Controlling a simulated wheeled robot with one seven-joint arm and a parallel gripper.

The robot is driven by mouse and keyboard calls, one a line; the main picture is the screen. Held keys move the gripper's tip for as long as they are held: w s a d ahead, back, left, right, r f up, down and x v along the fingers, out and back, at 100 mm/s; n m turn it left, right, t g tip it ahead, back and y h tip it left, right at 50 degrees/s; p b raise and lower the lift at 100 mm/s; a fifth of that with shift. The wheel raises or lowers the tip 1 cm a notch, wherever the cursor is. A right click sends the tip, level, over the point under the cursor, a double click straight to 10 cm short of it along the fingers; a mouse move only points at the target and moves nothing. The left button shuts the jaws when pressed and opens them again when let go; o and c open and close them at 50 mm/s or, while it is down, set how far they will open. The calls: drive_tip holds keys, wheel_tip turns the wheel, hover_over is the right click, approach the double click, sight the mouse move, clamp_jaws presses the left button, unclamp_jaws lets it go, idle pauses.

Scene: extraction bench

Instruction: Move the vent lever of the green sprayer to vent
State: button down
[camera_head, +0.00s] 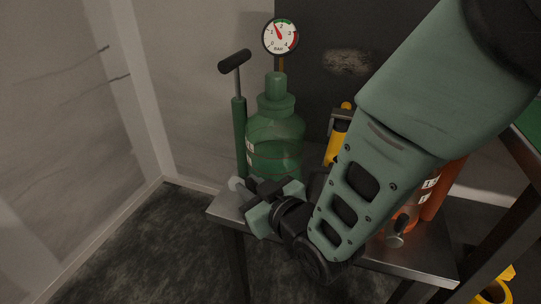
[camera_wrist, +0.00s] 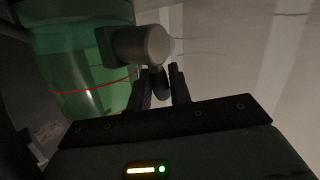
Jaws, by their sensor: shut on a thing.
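The green sprayer (camera_head: 275,135) stands upright on the left of the metal bench, with a pump handle (camera_head: 235,62) at its left and a round gauge (camera_head: 281,37) on top. The gauge's red needle points up and left. A pale round valve end (camera_head: 236,184) shows low on the sprayer's front. In the wrist view the grey valve body (camera_wrist: 143,45) juts from the green tank (camera_wrist: 90,70). My gripper (camera_wrist: 160,88) is shut on the dark vent lever (camera_wrist: 159,82) just below that valve. In the head view my gripper (camera_head: 256,187) hides the lever.
A yellow sprayer (camera_head: 336,141) and an orange one (camera_head: 431,192) stand farther right, partly behind my arm. The bench (camera_head: 400,270) has a bare front edge. Pale walls close in at left, and a dark panel stands behind. Yellow parts lie at lower right.

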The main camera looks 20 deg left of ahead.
drive_tip(key=h+p, duration=0.1)
drive_tip(key=p, duration=0.1)
drive_tip(key=a+n+g+h+p, duration=0.1)
drive_tip(key=p, duration=0.2)
drive_tip(key=shift+r, duration=0.35)
drive_tip(key=h+p, duration=0.1)
drive_tip(key=p, duration=0.1)
drive_tip(key=a+n+h+p, duration=0.1)
drive_tip(key=p, duration=0.2)
drive_tip(key=shift+f+g, duration=0.3)
drive_tip(key=shift+g, duration=0.1)
drive_tip(key=h+p, duration=0.1)
drive_tip(key=p, duration=0.1)
drive_tip(key=f+n+h+p, duration=0.1)
drive_tip(key=p, duration=0.1)
drive_tip(key=shift+a+h+p, duration=0.25)
drive_tip(key=shift+h+p, duration=0.05)
drive_tip(key=shift+p, duration=0.05)
drive_tip(key=shift+f+g+h+p, duration=0.3)
drive_tip(key=shift+f+h+p, duration=0.15)
drive_tip(key=shift+p, duration=0.45)
drive_tip(key=shift+n, duration=0.3)
drive_tip(key=c, duration=1.3)
unclamp_jaws()
drive_tip(key=shift+a+f, duration=0.1)
drive_tip(key=shift+c, duration=0.2)
drive_tip(key=shift+w, duration=0.1)
